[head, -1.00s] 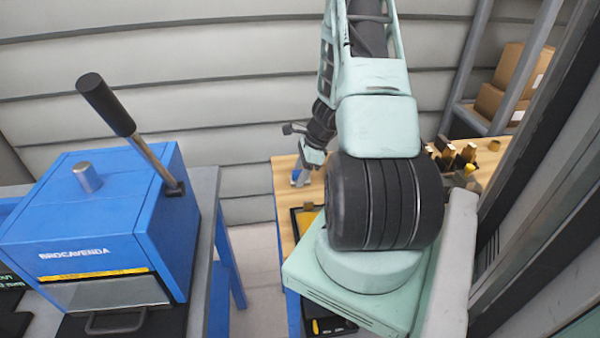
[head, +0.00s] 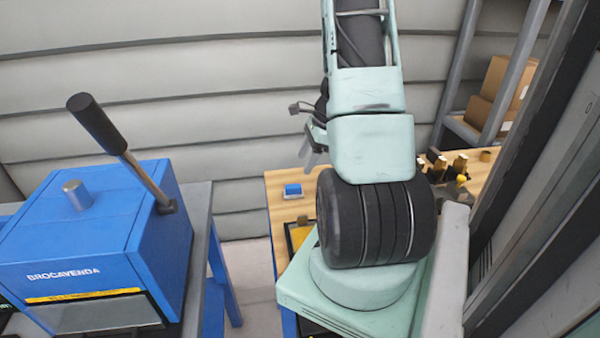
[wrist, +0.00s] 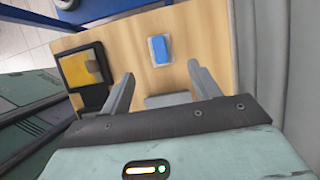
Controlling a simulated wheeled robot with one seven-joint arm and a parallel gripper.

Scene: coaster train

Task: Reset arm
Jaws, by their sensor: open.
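My gripper (wrist: 162,90) is open and empty, its two grey fingers apart above the wooden table (wrist: 125,42). In the head view my gripper (head: 312,148) shows beside the arm, partly hidden by it, raised clear of the tabletop. A small blue block (wrist: 161,50) on a pale base lies on the table beyond the fingers. The block also shows in the head view (head: 292,190), apart from the gripper.
A black tray with a yellow part (wrist: 84,68) lies on the table. A blue press with a lever (head: 90,240) stands on a bench at left. Cardboard boxes (head: 505,85) sit on a shelf at right. Dark and wooden pieces (head: 455,168) stand at the table's right.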

